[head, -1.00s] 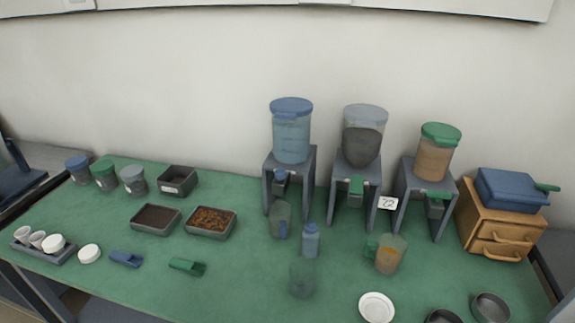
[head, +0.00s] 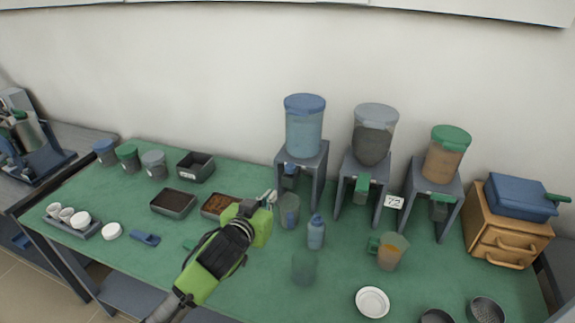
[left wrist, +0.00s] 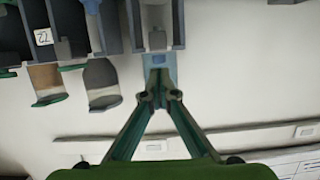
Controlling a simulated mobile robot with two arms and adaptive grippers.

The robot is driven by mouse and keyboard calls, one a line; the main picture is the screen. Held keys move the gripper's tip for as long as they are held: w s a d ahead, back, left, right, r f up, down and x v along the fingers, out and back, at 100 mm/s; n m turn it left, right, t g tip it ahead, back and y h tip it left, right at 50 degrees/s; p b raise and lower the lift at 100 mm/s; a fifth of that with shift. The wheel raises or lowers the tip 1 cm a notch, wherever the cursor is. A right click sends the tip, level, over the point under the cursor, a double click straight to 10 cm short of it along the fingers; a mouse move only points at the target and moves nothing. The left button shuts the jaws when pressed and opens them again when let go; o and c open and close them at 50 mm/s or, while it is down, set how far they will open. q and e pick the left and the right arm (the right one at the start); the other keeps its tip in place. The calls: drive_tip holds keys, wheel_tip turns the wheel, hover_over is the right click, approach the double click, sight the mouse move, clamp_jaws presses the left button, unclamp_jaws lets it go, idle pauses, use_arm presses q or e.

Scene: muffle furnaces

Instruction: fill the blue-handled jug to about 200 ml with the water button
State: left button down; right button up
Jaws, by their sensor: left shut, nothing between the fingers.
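The blue-handled jug (head: 284,203) stands upright below the water dispenser's (head: 304,135) blue button (head: 290,169). Its blue handle faces the front, and I cannot read its water level. The dispenser is a clear tank of bluish water with a blue lid on a dark stand. My left gripper (head: 270,196) is shut and empty, just left of the jug; whether it touches the jug is unclear. In the left wrist view the picture is upside down, and the shut fingers (left wrist: 158,86) point toward the water dispenser (left wrist: 158,62). My right gripper is not in view.
A blue bottle (head: 316,233), a clear greenish cup (head: 304,267) and a green-handled jug with orange contents (head: 391,252) stand in front of the dispensers. Two other dispensers (head: 374,140) (head: 446,155) stand to the right. A white dish (head: 372,302) lies at the front.

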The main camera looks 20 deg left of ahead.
use_arm(q)
drive_tip(key=w+r+t, duration=0.1)
drive_tip(key=w+r, duration=0.2)
drive_tip(key=r, duration=0.3)
drive_tip(key=shift+t, duration=0.4)
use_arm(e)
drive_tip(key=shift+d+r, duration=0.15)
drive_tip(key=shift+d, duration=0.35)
use_arm(q)
drive_tip(key=shift+w, duration=0.1)
drive_tip(key=shift+w, duration=0.1)
drive_tip(key=p, duration=0.3)
hover_over(287, 167)
drive_tip(key=s, duration=0.2)
drive_tip(key=f, duration=0.1)
drive_tip(key=shift+d+f, duration=0.15)
drive_tip(key=shift+f, duration=0.95)
drive_tip(key=shift+d+f, duration=0.1)
drive_tip(key=shift+f, duration=1)
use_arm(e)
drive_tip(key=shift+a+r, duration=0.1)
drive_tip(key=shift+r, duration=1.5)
use_arm(q)
drive_tip(key=shift+f, duration=0.15)
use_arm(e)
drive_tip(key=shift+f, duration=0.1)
